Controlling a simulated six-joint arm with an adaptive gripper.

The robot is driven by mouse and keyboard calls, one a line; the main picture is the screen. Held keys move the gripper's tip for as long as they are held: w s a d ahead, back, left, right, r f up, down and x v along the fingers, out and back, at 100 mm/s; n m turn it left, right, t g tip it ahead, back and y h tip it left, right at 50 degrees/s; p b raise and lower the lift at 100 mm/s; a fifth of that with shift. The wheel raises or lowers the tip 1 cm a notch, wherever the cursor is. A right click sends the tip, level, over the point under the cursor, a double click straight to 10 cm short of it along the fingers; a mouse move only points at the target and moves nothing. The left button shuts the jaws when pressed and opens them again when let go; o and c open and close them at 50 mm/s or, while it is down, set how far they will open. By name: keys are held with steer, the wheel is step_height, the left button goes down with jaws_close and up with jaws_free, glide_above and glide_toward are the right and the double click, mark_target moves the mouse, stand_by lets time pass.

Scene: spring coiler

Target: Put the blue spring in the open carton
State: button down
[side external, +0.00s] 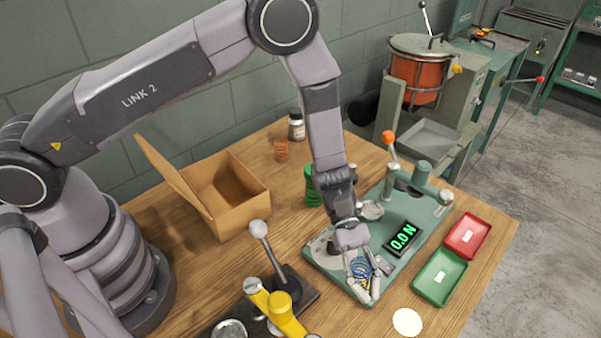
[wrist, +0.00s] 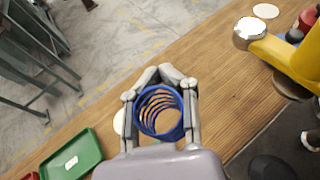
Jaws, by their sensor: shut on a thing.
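The blue spring (side external: 361,268) is between the fingers of my gripper (side external: 362,290) in the side view, over the near end of the green tester base. In the wrist view the blue spring (wrist: 160,110) sits between both fingers of my gripper (wrist: 162,90), which are shut on its sides. Its coils are seen nearly end-on. The open carton (side external: 222,196) stands on the table at the left, with one flap raised toward the left. Its inside looks empty from here, though part of its floor is hidden. My gripper is right of the carton and nearer the camera.
A green spring (side external: 312,188) and a copper spring (side external: 281,150) stand near the carton. The tester (side external: 390,262) has a raised orange-knobbed lever. A grey-knobbed lever (side external: 262,236) and yellow press (side external: 283,308) stand in front. Green (side external: 439,277) and red (side external: 466,237) trays lie right.

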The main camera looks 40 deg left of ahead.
mark_target(355, 337)
steer(key=shift+s+d+f+m+g+y, duration=0.15)
steer(key=shift+s+d+m+g, duration=0.05)
steer(key=shift+s+d, duration=0.2)
steer(key=shift+s+d+f+m+g+y, duration=0.15)
steer(key=shift+s+d+m+g, duration=0.1)
steer(key=shift+s, duration=0.2)
step_height(355, 337, down, 10)
steer(key=shift+r, duration=0.15)
steer(key=c, duration=0.8)
jaws_free()
steer(key=shift+c, duration=0.2)
steer(key=shift+a, duration=0.1)
